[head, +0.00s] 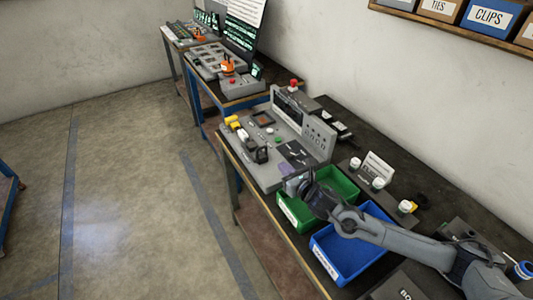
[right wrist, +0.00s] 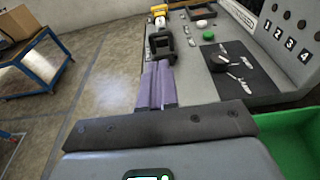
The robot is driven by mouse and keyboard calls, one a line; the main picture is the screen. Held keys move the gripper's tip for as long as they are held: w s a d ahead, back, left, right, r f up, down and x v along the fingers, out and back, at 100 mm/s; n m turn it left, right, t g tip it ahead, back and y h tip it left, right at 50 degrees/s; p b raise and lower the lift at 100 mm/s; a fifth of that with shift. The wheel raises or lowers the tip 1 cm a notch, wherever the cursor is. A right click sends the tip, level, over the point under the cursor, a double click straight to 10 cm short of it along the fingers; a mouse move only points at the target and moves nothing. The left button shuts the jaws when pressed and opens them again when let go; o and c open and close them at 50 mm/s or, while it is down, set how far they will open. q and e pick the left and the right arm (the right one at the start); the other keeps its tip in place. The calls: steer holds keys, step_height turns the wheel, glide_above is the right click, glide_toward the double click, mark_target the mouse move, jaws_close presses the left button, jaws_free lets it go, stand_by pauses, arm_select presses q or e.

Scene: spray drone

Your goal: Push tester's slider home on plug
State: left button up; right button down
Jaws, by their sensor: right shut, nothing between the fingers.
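The grey tester (head: 262,177) stands on the bench with an upright panel at its back. It also shows in the right wrist view (right wrist: 198,88). A black bracket-like block (head: 261,155), which looks like the slider, sits at its front edge; the right wrist view (right wrist: 163,43) shows it just beyond my fingertips. A yellow part (head: 232,121), possibly the plug, lies farther along that edge. Whether block and plug touch is unclear. My right gripper (head: 292,186) is shut and empty at the tester's near end; its fingers (right wrist: 157,68) point toward the block. My left gripper is out of view.
A green bin (head: 341,184) and a blue bin (head: 349,263) stand beside the tester under my right arm. Open floor (head: 120,190) lies left of the bench.

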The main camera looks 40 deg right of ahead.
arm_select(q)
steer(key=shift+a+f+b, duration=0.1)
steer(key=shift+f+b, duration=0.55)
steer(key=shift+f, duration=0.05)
arm_select(e)
glide_toward(262, 154)
steer(key=w+r, duration=0.1)
steer(key=w, duration=0.2)
steer(key=w+r, duration=0.1)
steer(key=w, duration=0.1)
steer(key=shift+w+d+r, duration=0.1)
steer(key=shift+w+r, duration=0.15)
steer(key=shift+r, duration=0.15)
